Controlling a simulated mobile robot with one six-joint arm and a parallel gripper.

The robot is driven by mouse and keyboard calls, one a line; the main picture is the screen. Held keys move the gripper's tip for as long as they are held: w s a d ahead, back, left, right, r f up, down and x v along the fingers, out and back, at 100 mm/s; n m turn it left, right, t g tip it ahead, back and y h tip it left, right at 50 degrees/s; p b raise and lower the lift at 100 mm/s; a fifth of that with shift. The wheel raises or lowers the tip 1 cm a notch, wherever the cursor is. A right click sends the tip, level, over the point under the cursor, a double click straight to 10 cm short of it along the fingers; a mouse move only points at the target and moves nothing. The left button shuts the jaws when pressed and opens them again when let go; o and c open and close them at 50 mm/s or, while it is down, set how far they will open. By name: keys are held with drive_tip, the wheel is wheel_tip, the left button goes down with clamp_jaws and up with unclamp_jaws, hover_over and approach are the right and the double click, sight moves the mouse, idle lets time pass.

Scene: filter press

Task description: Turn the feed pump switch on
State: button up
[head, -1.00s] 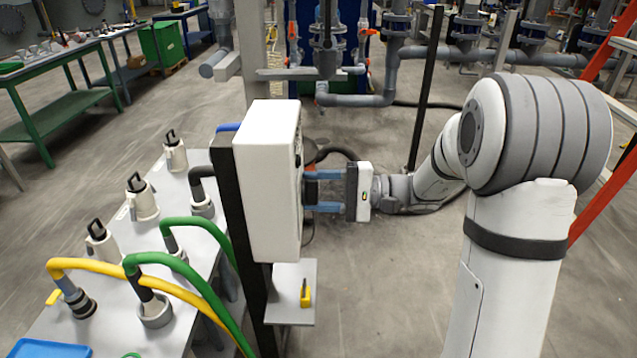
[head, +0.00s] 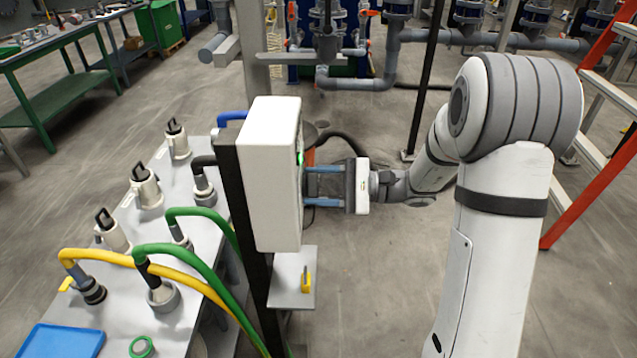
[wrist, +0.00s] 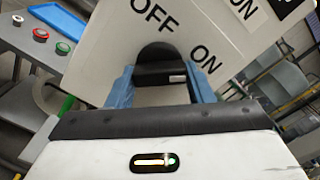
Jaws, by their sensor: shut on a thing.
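The white control box (head: 272,180) stands on a dark post. Its panel face points away from the head camera. In the wrist view the panel (wrist: 95,50) shows tilted, with OFF and ON labels and another ON at the upper right. A black switch knob (wrist: 157,65) sits below OFF and left of the nearer ON. My gripper (wrist: 160,82) is shut on this knob, one blue finger on each side. In the head view my gripper (head: 308,186) reaches the panel from the right; the knob is hidden there. I cannot tell exactly which label the knob points to.
A green light (head: 300,158) shows at the panel's edge. A small shelf (head: 292,290) below holds a yellow item (head: 306,281). The left table (head: 120,310) carries several hose fittings, green and yellow hoses and a blue tray (head: 62,342).

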drive_tip(key=o, duration=1)
drive_tip(key=shift+c, duration=0.2)
drive_tip(key=d+b, duration=0.1)
drive_tip(key=d, duration=0.6)
drive_tip(key=shift+d, duration=0.4)
drive_tip(key=shift+s+a, duration=0.1)
drive_tip(key=shift+s, duration=0.1)
